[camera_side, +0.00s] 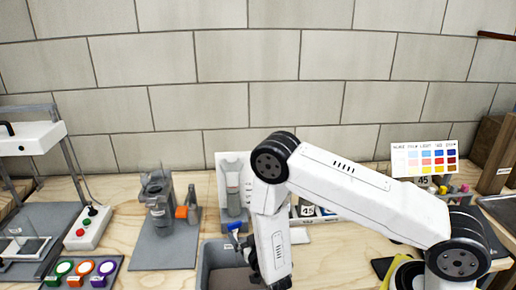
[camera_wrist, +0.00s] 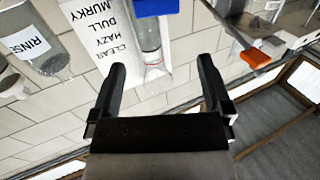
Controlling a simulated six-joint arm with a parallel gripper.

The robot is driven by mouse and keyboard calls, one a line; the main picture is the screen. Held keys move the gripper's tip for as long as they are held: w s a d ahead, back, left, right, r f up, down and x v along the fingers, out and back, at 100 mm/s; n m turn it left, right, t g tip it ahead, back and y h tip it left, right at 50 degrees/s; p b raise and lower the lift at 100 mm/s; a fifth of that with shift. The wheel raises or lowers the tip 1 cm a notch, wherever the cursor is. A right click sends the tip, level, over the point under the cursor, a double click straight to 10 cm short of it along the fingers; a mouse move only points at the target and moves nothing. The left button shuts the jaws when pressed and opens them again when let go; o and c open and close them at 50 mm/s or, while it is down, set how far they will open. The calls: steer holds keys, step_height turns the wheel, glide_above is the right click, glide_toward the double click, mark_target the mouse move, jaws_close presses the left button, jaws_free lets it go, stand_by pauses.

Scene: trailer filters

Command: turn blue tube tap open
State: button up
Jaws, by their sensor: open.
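The blue tap (camera_side: 234,226) shows in the side view below a clear upright tube (camera_side: 233,195) on a white backboard, just left of my forearm. In the wrist view the tube (camera_wrist: 150,38) stands beside a label reading murky, dull, hazy, clear. I cannot tell which is the tap's handle. My gripper (camera_wrist: 162,64) is open with nothing visibly held. In the side view its dark fingers (camera_side: 252,256) are partly hidden, close to the tap.
A grey bin (camera_side: 213,268) sits under the tap. A clear jug (camera_side: 158,205) and an orange-marked item (camera_side: 181,212) stand on a grey mat at left. A jar labelled rinse (camera_wrist: 42,42) shows in the wrist view. A button box (camera_side: 88,228) and coloured rings (camera_side: 82,268) are further left.

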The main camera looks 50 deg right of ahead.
mark_target(235, 225)
step_height(235, 225, down, 2)
steer(key=shift+f, duration=0.2)
steer(key=shift+w, duration=0.1)
steer(key=shift+x, duration=3.85)
steer(key=c, duration=1.2)
